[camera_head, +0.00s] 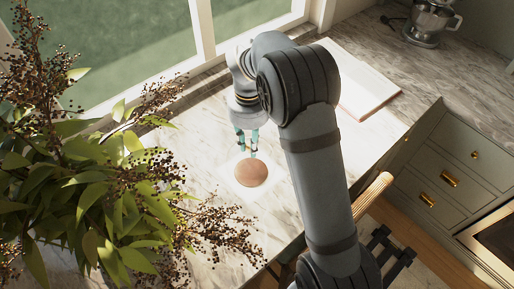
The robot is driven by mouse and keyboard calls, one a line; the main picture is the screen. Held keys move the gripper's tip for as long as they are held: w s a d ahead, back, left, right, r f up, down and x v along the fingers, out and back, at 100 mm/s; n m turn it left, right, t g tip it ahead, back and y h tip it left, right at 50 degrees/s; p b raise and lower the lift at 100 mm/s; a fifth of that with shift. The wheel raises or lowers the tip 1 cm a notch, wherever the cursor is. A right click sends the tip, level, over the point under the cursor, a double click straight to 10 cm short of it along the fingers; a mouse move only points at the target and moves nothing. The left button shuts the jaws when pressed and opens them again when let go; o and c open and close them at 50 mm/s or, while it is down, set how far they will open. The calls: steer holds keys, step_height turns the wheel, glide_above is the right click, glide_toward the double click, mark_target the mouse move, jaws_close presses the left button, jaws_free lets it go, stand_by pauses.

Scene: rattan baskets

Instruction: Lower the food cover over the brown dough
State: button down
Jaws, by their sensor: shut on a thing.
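The brown dough (252,173) is a round, flat, light-brown disc on the marble counter. A pale, faint, see-through shape around and above it looks like the food cover (240,186). Its outline is hard to make out, and I cannot tell whether its rim touches the counter. My gripper (247,154) points down just above the dough's far edge, with its teal fingers shut on what seems to be the top of the cover. The grip point itself is too small to see clearly.
A leafy plant with dark berries (90,170) fills the left side, its sprigs reaching close to the dough. A pale board or open book (362,82) lies behind my arm. A stand mixer (432,22) stands at the far right. The window (150,45) borders the counter.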

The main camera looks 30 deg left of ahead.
steer(key=shift+w+a+r, duration=0.1)
steer(key=shift+w+a, duration=0.1)
steer(key=shift+a, duration=0.3)
steer(key=shift+w+a, duration=0.1)
steer(key=shift+w, duration=0.75)
steer(key=shift+w+f, duration=0.25)
steer(key=shift+f, duration=0.05)
steer(key=shift+s+f+b, duration=0.2)
steer(key=shift+f+b, duration=2.1)
steer(key=shift+f, duration=1.2)
steer(key=c, duration=1.5)
jaws_free()
step_height(320, 180, up, 12)
